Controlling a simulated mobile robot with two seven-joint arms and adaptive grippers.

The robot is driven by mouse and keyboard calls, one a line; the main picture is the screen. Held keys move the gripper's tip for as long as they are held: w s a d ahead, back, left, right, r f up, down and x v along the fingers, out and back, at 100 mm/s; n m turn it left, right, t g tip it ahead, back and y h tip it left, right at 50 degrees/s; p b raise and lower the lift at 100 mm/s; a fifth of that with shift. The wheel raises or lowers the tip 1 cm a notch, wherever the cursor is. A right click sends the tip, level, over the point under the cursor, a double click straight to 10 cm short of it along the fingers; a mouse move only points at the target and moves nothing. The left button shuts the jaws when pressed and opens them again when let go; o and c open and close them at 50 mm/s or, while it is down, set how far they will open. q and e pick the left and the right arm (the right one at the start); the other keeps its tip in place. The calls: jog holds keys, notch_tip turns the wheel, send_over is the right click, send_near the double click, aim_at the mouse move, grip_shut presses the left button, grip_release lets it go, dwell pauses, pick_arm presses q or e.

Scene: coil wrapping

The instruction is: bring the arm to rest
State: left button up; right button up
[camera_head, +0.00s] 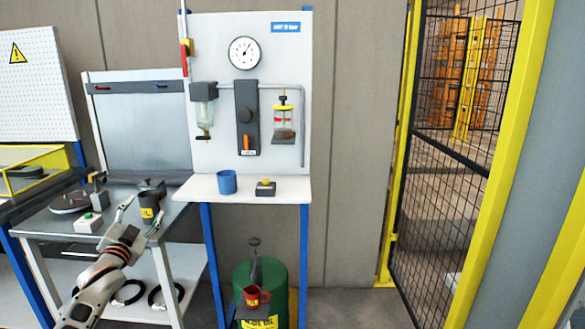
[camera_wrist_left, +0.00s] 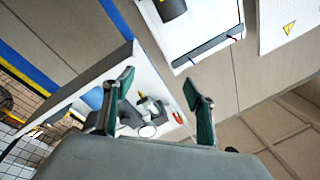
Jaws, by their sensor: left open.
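My left gripper (camera_head: 146,208) is in the head view at the lower left, in front of the metal workbench. Its two fingers are spread apart. A dark container with a yellow label (camera_head: 149,205) shows between the fingertips in that view; I cannot tell how far behind them it stands. In the left wrist view the open fingers of the left gripper (camera_wrist_left: 158,100) have a clear gap with nothing gripped between them. My left arm reaches up from the bottom left. My right gripper is in neither view.
The workbench (camera_head: 45,222) carries a green-button box (camera_head: 88,222) and a dark round part (camera_head: 70,202). A green drum (camera_head: 274,275) stands below. A mesh fence (camera_head: 445,150) is at right.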

pick_arm(q)
jog(key=s+d+f+n+g+h, duration=0.1)
jog(key=s+d+f+g, duration=0.1)
jog(key=s+d+f, duration=0.5)
jog(key=s+d+f+g, duration=0.1)
jog(key=s+f, duration=0.3)
jog(key=f, duration=0.7)
jog(key=s+d+f+n+g+h, duration=0.1)
jog(key=s+d+f+g, duration=0.15)
jog(key=s+f, duration=0.5)
jog(key=s+d+f+g, duration=0.1)
jog(key=s+d+f, duration=0.3)
jog(key=s, duration=0.6)
jog(key=s+d+f+g+h, duration=0.1)
jog(key=s+d+f, duration=0.3)
jog(key=s, duration=0.5)
jog(key=s+d+f+g+h, duration=0.1)
jog(key=s+d+f, duration=0.3)
jog(key=s, duration=0.6)
jog(key=shift+s+d+f+n, duration=0.3)
jog(key=shift+d+f+n, duration=0.1)
jog(key=shift+f, duration=0.4)
